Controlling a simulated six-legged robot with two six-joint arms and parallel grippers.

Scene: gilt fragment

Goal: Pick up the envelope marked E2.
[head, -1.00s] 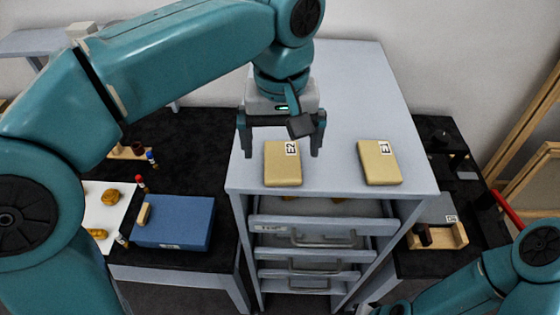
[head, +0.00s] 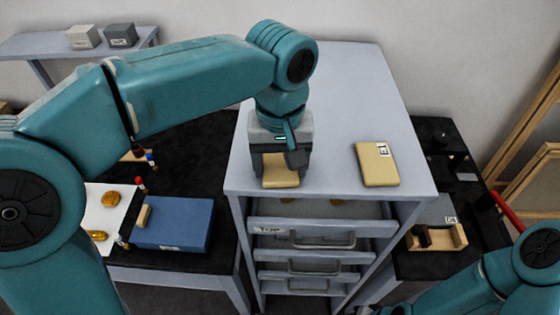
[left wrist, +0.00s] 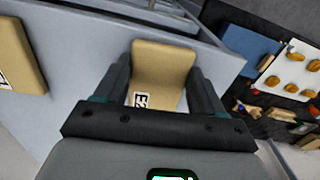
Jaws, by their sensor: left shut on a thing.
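The envelope marked E2 (head: 281,183) is a tan, padded block with a white label, lying on the grey cabinet top (head: 340,100). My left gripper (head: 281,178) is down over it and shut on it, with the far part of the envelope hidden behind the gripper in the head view. In the left wrist view the envelope (left wrist: 162,65) sits between the two fingers (left wrist: 160,85), its E2 label partly covered by the gripper body. The similar envelope E1 (head: 378,165) lies apart to the right. My right gripper is not in view; only part of that arm shows.
Drawers (head: 320,240) sit under the cabinet top; the upper one is partly open. A blue box (head: 175,224) and a white board (head: 103,215) with gold fragments are on the black table at left. A wooden tray (head: 440,238) is at right. The cabinet top behind is clear.

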